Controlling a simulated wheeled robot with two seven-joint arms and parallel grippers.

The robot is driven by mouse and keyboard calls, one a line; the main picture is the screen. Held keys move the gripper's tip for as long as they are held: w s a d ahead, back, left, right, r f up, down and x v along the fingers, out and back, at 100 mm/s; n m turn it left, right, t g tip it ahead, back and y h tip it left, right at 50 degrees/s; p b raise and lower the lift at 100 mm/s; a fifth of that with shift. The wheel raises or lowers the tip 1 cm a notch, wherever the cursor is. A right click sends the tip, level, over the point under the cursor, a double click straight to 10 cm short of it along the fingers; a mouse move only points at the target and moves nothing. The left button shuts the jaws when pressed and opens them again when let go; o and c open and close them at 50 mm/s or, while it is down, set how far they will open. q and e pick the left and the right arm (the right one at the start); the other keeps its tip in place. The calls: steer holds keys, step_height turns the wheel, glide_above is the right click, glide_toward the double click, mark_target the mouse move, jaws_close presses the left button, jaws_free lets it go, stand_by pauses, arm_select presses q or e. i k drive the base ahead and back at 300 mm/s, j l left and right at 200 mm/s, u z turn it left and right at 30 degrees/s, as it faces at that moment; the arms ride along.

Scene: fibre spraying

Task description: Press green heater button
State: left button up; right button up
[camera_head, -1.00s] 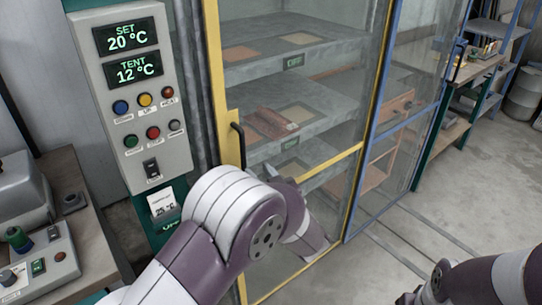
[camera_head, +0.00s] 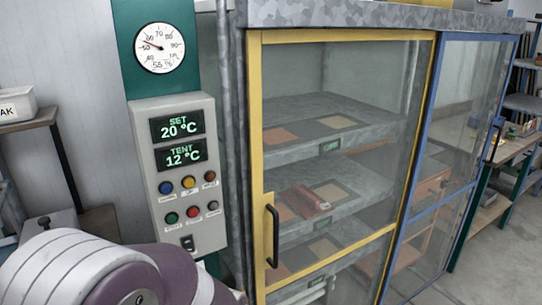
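The green button (camera_head: 171,218) is at the lower left of the button group on the grey control panel (camera_head: 216,160). Its label is too small to read surely. Blue, yellow and dark red buttons sit in the row above, and a red and a dark button stand to its right. The displays read SET 20 °C (camera_head: 178,125) and TENT 12 °C (camera_head: 181,154). My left arm crosses the bottom left, below the panel; its gripper is out of view. My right gripper is also out of view.
A cabinet with a yellow-framed glass door (camera_head: 255,110) and a blue-framed door (camera_head: 440,120) stands right of the panel. A round gauge (camera_head: 159,48) reading 55 % hangs above the panel. A shelf with a white bin (camera_head: 18,107) is at left.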

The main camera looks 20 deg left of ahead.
mark_target(172, 218)
steer(key=u, duration=1.25)
